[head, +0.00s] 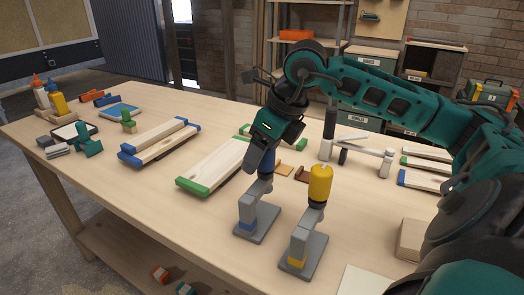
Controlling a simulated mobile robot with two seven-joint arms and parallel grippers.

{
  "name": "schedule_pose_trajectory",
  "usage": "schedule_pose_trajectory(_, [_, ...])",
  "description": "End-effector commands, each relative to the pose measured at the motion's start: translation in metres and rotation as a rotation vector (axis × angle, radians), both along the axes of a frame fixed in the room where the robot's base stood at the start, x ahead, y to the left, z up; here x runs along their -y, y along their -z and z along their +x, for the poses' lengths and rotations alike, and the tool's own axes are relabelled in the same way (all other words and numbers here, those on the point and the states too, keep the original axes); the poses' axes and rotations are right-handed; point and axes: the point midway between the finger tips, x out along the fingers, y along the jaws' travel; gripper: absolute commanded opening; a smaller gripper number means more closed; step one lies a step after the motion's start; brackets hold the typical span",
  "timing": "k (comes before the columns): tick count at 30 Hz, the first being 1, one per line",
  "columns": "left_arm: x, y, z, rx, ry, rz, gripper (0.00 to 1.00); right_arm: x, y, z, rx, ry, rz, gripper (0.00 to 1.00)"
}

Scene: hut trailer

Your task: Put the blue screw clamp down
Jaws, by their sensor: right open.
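The blue screw clamp (247,218) stands upright on the wooden table, a grey body on a flat grey base with a blue mark low on it. Its blue handle at the top is partly hidden by my right gripper (264,160). The right gripper points down at the handle, open, with its fingers close around or beside it; contact cannot be told. A similar clamp with a yellow handle, the yellow screw clamp (297,242), stands just to the right. My left gripper is out of view.
Boards with green ends (222,163) and blue ends (158,141) lie left of the clamps. A grey bar clamp (357,150) and more boards (424,179) lie to the right. Bottles (57,103) stand at the far left. The table's front left is clear.

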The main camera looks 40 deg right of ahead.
Motion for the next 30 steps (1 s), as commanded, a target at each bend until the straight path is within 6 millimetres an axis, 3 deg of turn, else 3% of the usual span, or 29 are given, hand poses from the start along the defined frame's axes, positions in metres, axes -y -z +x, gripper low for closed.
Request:
schedule_pose_trajectory(8, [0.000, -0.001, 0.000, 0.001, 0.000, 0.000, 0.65, 0.001, -0.006, -0.001, 0.001, 0.001, -0.002, 0.68])
schedule_pose_trajectory(21, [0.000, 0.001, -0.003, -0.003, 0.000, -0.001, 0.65, 0.012, -0.086, -0.032, 0.004, 0.003, -0.002, 0.68])
schedule_pose_trajectory(30, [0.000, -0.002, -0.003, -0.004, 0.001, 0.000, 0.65, 0.015, -0.112, -0.044, 0.000, 0.001, 0.000, 0.68])
